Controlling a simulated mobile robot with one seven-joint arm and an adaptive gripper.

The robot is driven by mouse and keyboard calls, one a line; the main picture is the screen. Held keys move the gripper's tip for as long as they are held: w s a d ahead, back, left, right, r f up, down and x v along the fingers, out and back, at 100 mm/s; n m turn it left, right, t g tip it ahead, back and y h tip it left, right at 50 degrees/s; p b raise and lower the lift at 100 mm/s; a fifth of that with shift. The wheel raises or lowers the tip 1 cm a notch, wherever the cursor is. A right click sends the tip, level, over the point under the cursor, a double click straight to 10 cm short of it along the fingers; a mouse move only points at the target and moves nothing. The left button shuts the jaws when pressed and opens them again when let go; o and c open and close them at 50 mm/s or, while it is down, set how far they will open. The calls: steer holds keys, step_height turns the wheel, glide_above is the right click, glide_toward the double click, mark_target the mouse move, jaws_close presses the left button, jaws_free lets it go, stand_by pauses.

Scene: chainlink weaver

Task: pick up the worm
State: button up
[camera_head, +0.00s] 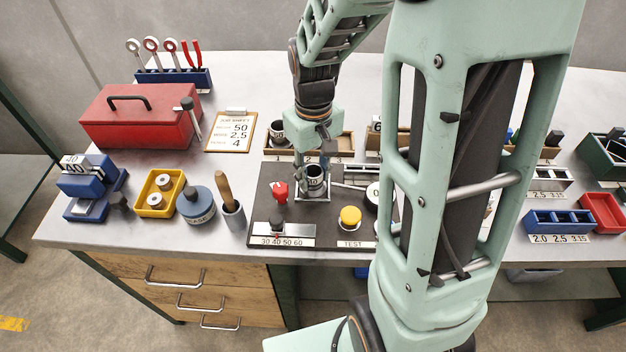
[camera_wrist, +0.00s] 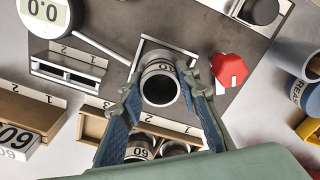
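A short hollow grey cylinder (camera_head: 315,187) with a numbered band stands upright in a square metal frame on the dark test board; no label names it as the worm. It also shows in the wrist view (camera_wrist: 160,88), where its open dark bore faces my camera. My gripper (camera_head: 313,166) is right over it from above. In the wrist view my gripper's (camera_wrist: 160,84) two blue fingers stand on either side of the cylinder, with the tips close to its wall. I cannot tell whether they touch it.
A wooden rack (camera_wrist: 92,124) with similar cylinders lies beside the board. A red knob (camera_wrist: 229,70) is close to the right finger. A yellow button (camera_head: 350,216), a blue grease pot (camera_head: 196,205) and a yellow bin (camera_head: 158,193) stand near. My arm hides part of the bench.

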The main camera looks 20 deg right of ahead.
jaws_close()
steer(key=shift+r, duration=0.1)
steer(key=shift+r+p, duration=0.75)
steer(key=shift+r, duration=0.05)
step_height(320, 180, up, 2)
steer(key=shift+r+p, duration=0.1)
steer(key=shift+p, duration=0.75)
steer(key=s+a+r+p, duration=0.6)
steer(key=s+a+r, duration=0.2)
steer(key=a, duration=0.3)
steer(key=shift+a+r+p, duration=0.2)
steer(key=shift+r+p, duration=0.15)
steer(key=shift+r, duration=0.15)
